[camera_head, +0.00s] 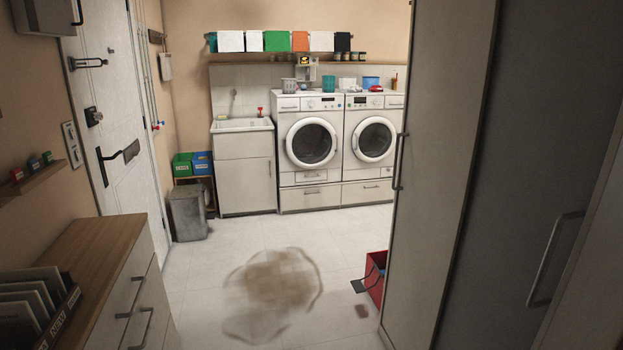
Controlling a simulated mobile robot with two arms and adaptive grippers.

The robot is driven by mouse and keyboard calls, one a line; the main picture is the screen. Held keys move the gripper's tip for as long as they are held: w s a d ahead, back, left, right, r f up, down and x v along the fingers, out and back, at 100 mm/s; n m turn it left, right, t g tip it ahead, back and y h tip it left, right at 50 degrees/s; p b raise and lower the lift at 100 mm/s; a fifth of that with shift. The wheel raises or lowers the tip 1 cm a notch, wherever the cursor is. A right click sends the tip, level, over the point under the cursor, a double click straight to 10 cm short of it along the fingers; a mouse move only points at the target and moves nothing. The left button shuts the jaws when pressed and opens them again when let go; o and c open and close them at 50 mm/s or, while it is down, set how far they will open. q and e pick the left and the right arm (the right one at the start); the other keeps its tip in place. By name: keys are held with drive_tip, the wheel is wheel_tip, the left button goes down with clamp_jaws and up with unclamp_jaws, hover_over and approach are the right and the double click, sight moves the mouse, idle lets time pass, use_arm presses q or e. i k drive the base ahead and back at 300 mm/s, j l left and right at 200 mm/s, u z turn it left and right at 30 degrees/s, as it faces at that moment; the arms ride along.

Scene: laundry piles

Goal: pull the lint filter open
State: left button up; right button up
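Two white front-loading machines stand side by side at the far wall, the left machine (294,122) and the right machine (355,172). Both round doors look closed. The left machine has a small rectangular panel (311,177) low on its front, below the door, which looks shut. I cannot tell for certain which part is the lint filter, or which machine holds it. Both machines stand on a plinth with drawers (311,199). Neither of my grippers is in view.
A brown stain (270,288) spreads over the middle of the floor. A red bin (375,282) stands at the foot of the tall cabinet (440,150) on the right. A wooden-topped drawer unit (95,245) stands at left. Floor before the machines is clear.

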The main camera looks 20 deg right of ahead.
sight(313, 175)
drive_tip(key=i+l+z, duration=0.15)
drive_tip(key=i, duration=0.25)
drive_tip(key=i+l+z, duration=0.15)
drive_tip(key=i, duration=0.3)
drive_tip(key=i+u, duration=0.1)
drive_tip(key=i, duration=0.5)
drive_tip(key=i+l, duration=0.15)
drive_tip(key=i, duration=0.45)
drive_tip(key=i+l+u, duration=0.15)
drive_tip(key=i, duration=0.45)
drive_tip(key=i+u, duration=0.15)
drive_tip(key=i, duration=1.7)
